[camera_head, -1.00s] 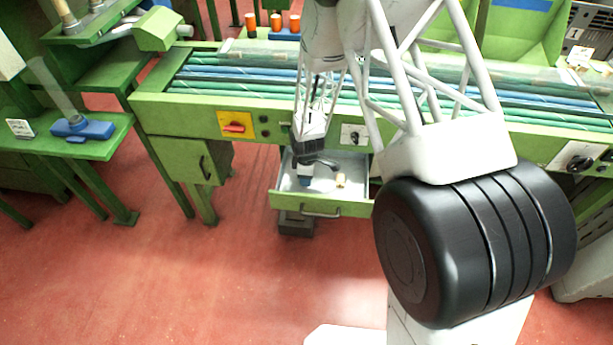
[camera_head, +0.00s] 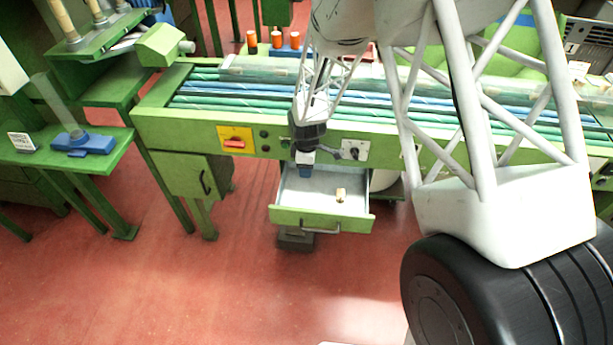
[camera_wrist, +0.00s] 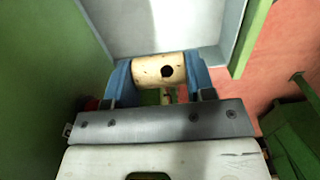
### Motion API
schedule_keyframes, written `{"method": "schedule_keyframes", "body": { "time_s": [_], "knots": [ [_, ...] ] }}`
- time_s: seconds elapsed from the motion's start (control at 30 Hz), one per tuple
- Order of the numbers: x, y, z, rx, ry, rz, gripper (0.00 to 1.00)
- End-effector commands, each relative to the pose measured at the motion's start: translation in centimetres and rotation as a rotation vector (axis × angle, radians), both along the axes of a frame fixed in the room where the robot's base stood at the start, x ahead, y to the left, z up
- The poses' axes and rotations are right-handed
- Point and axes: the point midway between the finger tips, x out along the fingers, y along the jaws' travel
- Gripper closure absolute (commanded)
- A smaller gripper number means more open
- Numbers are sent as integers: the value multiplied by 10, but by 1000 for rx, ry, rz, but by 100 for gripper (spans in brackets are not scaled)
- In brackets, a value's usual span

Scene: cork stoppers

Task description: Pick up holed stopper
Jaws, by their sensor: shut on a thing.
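The holed stopper (camera_wrist: 158,70), a pale cork cylinder with a dark round hole in its side, lies crosswise between the blue fingers of my gripper (camera_wrist: 158,75) in the wrist view. My gripper is shut on it, with a finger at each end. In the head view my gripper (camera_head: 305,172) is over the left back part of the open drawer (camera_head: 290,217); the held stopper cannot be made out there. Another pale stopper (camera_head: 340,194) stands on the drawer floor to the right of the gripper.
The drawer hangs open under a green bench (camera_head: 190,125) with blue and green rods on top. The bench front, with a yellow switch plate (camera_head: 235,139) and knobs, is close behind my gripper. Open red floor (camera_head: 150,280) lies in front.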

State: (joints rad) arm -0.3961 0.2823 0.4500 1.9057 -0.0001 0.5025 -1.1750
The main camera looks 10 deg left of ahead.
Motion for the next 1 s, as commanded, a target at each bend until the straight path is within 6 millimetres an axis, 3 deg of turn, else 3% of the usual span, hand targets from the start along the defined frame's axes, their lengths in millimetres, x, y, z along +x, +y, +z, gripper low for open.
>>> {"method": "schedule_keyframes", "body": {
  "time_s": [0.2, 0.4, 1.0],
  "knots": [
    [0, 0, 31, 0, 0, 0, 72],
    [0, 0, 47, 0, 1, 0, 72],
    [0, 0, 51, -1, 1, 0, 72]
  ]
}}
